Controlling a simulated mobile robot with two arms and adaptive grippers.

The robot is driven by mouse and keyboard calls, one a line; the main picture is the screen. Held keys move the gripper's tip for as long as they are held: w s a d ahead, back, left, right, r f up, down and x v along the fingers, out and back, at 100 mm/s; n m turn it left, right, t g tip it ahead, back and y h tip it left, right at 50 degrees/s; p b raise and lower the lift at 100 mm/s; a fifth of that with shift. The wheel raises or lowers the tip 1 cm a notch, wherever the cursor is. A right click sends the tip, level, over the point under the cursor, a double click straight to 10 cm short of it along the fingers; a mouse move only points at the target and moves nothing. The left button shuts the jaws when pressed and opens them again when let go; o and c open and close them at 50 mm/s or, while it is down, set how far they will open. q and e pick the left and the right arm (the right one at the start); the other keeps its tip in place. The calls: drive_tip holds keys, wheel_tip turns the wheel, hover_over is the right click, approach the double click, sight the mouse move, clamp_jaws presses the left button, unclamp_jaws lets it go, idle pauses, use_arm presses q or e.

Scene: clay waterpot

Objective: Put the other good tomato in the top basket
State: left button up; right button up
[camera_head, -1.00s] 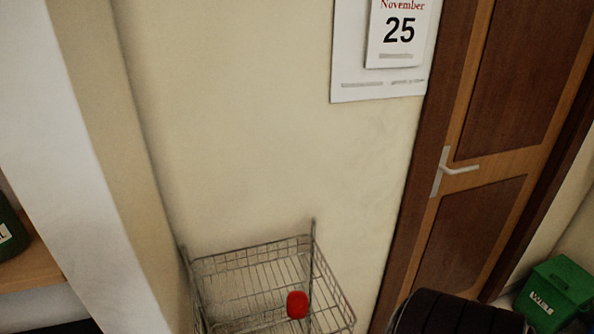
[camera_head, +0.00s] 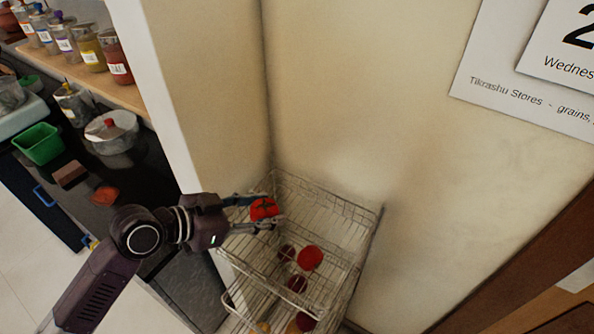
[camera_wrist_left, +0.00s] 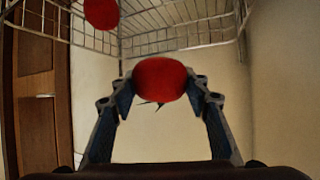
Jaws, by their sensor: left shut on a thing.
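My left gripper (camera_head: 262,211) is shut on a red tomato (camera_head: 264,208) and holds it over the left part of the wire rack's top basket (camera_head: 345,215). In the left wrist view the held tomato (camera_wrist_left: 160,79) sits between the two fingertips, with its green stem end showing below. Another red tomato (camera_head: 310,257) appears to lie in the top basket, towards its front. It also shows in the left wrist view (camera_wrist_left: 101,13), near the wire side. I cannot tell whether the held tomato touches the basket. My right gripper is not in view.
Dark round items (camera_head: 297,284) show through the wires, seemingly on a lower tier. The wall stands close behind the rack. To the left are a white partition edge (camera_head: 165,110), a dark counter with a green tub (camera_head: 39,144) and a lidded pot (camera_head: 112,131).

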use_arm(q)
drive_tip(key=w+d+r+p, duration=0.2)
drive_tip(key=w+d+r, duration=0.1)
drive_tip(key=d+r, duration=0.1)
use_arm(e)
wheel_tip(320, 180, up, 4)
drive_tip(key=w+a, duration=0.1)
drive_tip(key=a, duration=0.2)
use_arm(q)
wheel_tip(320, 180, down, 6)
drive_tip(key=d+b, duration=0.1)
drive_tip(key=b, duration=0.4)
drive_tip(key=shift+w+d+f, duration=0.2)
drive_tip(key=shift+w+d, duration=0.1)
drive_tip(key=shift+w, duration=0.05)
drive_tip(key=o, duration=1.3)
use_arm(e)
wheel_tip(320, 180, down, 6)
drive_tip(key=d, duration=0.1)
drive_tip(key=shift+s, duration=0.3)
